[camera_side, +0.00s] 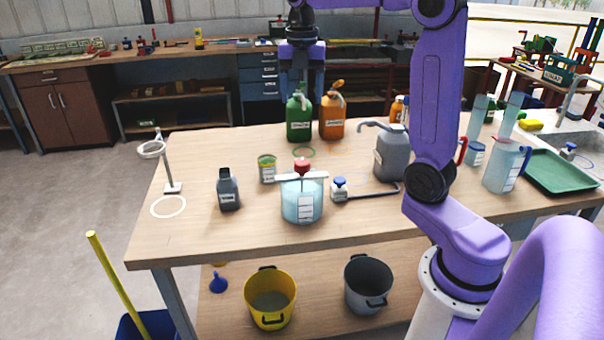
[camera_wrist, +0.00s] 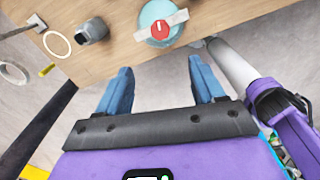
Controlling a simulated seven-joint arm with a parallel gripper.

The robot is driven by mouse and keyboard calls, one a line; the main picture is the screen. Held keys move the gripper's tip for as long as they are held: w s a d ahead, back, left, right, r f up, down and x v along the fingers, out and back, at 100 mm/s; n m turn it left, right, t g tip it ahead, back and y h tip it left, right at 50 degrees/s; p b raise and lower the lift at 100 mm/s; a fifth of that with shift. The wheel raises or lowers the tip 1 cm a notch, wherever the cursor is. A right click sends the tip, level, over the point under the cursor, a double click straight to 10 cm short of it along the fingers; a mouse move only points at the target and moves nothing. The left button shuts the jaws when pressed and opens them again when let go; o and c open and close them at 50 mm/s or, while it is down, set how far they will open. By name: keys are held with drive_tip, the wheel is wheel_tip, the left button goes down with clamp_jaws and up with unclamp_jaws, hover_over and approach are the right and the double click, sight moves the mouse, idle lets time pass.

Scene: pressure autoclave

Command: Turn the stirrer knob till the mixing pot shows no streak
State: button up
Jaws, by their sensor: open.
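The mixing pot (camera_side: 298,209) is a pale blue, see-through vessel with a white label, standing near the front edge of the bench. A pale crossbar lies over its top, with the red stirrer knob (camera_side: 302,166) at its middle. In the wrist view the knob (camera_wrist: 160,28) shows from above, with a white mark, over the round pot (camera_wrist: 152,40). Whether the pot's contents hold a streak is too small to tell. My gripper (camera_side: 303,88) is open and empty, raised well above the bench. Its two blue fingers (camera_wrist: 161,72) are apart and clear of the knob.
Near the pot stand a dark grey bottle (camera_side: 229,191), a green-labelled tin (camera_side: 267,169) and a small blue-capped bottle (camera_side: 340,188). A large grey jug (camera_side: 391,155), green bottle (camera_side: 298,118) and orange bottle (camera_side: 332,117) stand behind. The bench's front left is clear.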

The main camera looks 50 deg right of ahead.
wheel_tip(320, 180, up, 5)
drive_tip(key=s+d+f+m+y, duration=0.4)
drive_tip(key=s+m+y, duration=0.25)
drive_tip(key=y, duration=0.25)
drive_tip(key=s+d+r+m+t+y, duration=0.1)
drive_tip(key=s+d+m+t+y, duration=0.1)
drive_tip(key=d+m+t+y, duration=0.15)
drive_tip(key=m+t+y, duration=0.1)
drive_tip(key=m+t, duration=0.3)
drive_tip(key=t, duration=0.4)
approach(296, 162)
drive_tip(key=x, duration=1)
drive_tip(key=shift+a+f, duration=0.1)
idle(0.5)
